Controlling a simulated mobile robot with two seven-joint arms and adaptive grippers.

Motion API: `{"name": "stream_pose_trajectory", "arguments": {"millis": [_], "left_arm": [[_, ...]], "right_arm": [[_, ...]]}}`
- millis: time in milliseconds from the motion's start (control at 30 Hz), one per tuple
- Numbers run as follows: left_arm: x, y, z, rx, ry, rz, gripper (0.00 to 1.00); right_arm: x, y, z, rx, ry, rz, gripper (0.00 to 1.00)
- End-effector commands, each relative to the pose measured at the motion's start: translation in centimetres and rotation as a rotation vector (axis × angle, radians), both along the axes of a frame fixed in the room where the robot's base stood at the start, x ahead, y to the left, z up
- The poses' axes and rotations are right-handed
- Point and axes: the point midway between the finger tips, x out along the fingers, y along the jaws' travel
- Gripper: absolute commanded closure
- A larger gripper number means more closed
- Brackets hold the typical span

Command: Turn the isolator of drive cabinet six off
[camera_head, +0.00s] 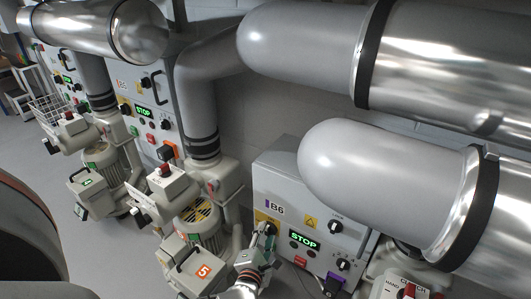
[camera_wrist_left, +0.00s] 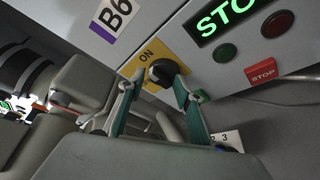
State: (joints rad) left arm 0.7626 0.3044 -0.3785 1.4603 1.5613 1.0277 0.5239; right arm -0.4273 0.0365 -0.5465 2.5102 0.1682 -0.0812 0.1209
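Drive cabinet B6 (camera_head: 285,180) is the grey box at the lower centre of the head view; its label (camera_wrist_left: 112,18) shows in the left wrist view. Its isolator is a black knob (camera_wrist_left: 163,72) on a yellow plate (camera_wrist_left: 148,48) with ON readable at its upper left. My left gripper (camera_head: 266,236) is at this plate in the head view and largely covers the knob. In the left wrist view its teal fingers (camera_wrist_left: 159,82) stand on either side of the knob. Whether they press on it cannot be seen. My right gripper is not in view.
A lit green STOP display (camera_head: 303,240), round buttons and a red stop switch (camera_wrist_left: 262,71) are right of the isolator. Grey motor housings (camera_head: 205,255), one marked 5, stand close on the left. Large pipes (camera_head: 380,170) hang over the cabinet.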

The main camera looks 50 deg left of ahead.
Motion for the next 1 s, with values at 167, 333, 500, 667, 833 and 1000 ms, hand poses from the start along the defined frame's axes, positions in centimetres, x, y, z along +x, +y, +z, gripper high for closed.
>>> {"name": "stream_pose_trajectory", "arguments": {"millis": [167, 333, 500, 667, 833, 1000], "left_arm": [[0.3, 0.4, 0.5, 0.004, -0.008, 0.005, 0.54], [0.3, 0.3, 0.4, 0.003, -0.007, 0.003, 0.54], [0.3, 0.4, 0.4, 0.003, -0.008, 0.004, 0.54], [-0.1, 0.0, 0.4, 0.003, -0.007, 0.004, 0.54], [-1.0, -0.6, 0.3, 0.002, -0.006, 0.003, 0.54], [-1.9, -1.3, 0.3, 0.002, -0.004, 0.003, 0.54]], "right_arm": [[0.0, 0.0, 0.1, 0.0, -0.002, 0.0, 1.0], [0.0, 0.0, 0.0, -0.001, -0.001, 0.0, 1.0], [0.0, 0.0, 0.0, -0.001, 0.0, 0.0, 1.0], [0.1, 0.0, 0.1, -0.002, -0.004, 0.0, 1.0], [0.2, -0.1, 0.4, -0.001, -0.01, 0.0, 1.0], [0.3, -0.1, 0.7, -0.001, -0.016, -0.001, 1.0]]}}
